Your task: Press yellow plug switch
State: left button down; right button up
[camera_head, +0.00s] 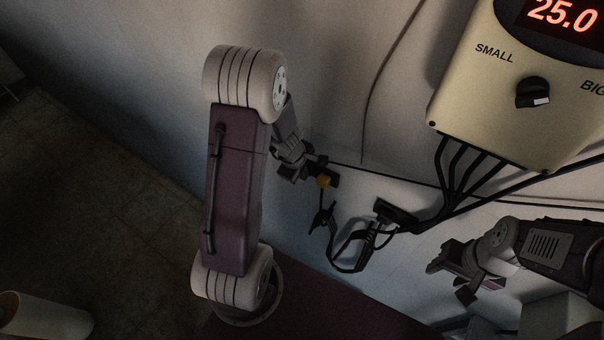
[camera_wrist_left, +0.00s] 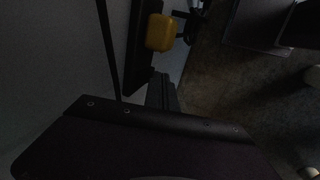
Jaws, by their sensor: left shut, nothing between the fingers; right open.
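The yellow plug switch (camera_head: 323,182) is a small yellow block at the wall, beside my left gripper. In the left wrist view the yellow switch (camera_wrist_left: 160,33) sits against a dark upright strip (camera_wrist_left: 139,50). My left gripper (camera_head: 305,170) is shut and empty, close to the switch in the head view. In the left wrist view its shut fingers (camera_wrist_left: 161,92) appear just below the switch, with a small gap in the picture; whether they touch is unclear. My right gripper (camera_head: 452,279) is open and empty at the lower right.
A cream control box (camera_head: 520,90) with a black knob (camera_head: 533,92) and a red "25.0" display hangs at upper right. Black cables (camera_head: 450,180) and a dark clamp (camera_head: 395,212) hang along the wall. A white cylinder (camera_head: 45,315) stands at lower left on the floor.

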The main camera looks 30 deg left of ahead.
jog(key=shift+s+r+p, duration=0.3)
jog(key=shift+r+p, duration=0.1)
jog(key=shift+p, duration=0.15)
dwell(0.4)
